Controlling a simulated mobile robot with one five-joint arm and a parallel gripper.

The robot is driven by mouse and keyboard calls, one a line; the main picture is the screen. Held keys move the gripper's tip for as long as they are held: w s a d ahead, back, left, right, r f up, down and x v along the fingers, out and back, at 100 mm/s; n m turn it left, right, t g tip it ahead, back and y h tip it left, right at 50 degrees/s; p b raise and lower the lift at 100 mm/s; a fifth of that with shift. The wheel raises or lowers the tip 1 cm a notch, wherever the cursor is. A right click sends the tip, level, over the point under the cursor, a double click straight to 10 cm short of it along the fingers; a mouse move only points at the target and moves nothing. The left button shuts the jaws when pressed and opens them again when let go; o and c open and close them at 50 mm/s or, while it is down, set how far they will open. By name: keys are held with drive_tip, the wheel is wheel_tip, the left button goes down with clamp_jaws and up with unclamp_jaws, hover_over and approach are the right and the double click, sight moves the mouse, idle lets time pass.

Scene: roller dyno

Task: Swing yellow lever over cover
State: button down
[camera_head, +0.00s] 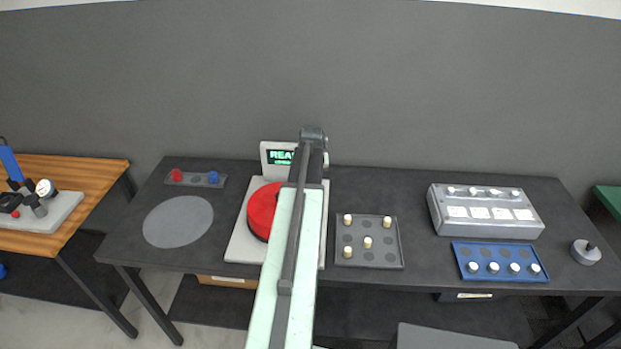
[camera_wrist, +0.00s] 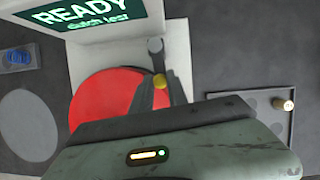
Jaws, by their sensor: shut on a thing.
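The red round cover (camera_head: 262,208) sits on a pale base plate (camera_head: 243,243), partly hidden behind my arm. In the wrist view the red cover (camera_wrist: 104,100) lies left of and under my gripper (camera_wrist: 160,84). My gripper's dark fingers are shut on the yellow end of the lever (camera_wrist: 160,81). A grey metal piece with a rounded end (camera_wrist: 156,47) reaches up from the yellow end, along the cover's right edge. In the head view my arm hides the gripper and the lever.
A screen reading READY (camera_head: 279,157) stands behind the cover. A tray with cream pegs (camera_head: 393,257) is right of the base plate. A grey disc (camera_head: 178,222) and a strip with red and blue knobs (camera_head: 196,180) lie left. A grey box (camera_head: 485,228) and blue tray (camera_head: 500,247) stand further right.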

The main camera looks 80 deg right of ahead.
drive_tip(key=c, duration=1.3)
unclamp_jaws()
drive_tip(key=shift+d, duration=0.15)
drive_tip(key=p+v, duration=0.7)
drive_tip(key=shift+a+r, duration=0.3)
drive_tip(key=shift+r, duration=0.05)
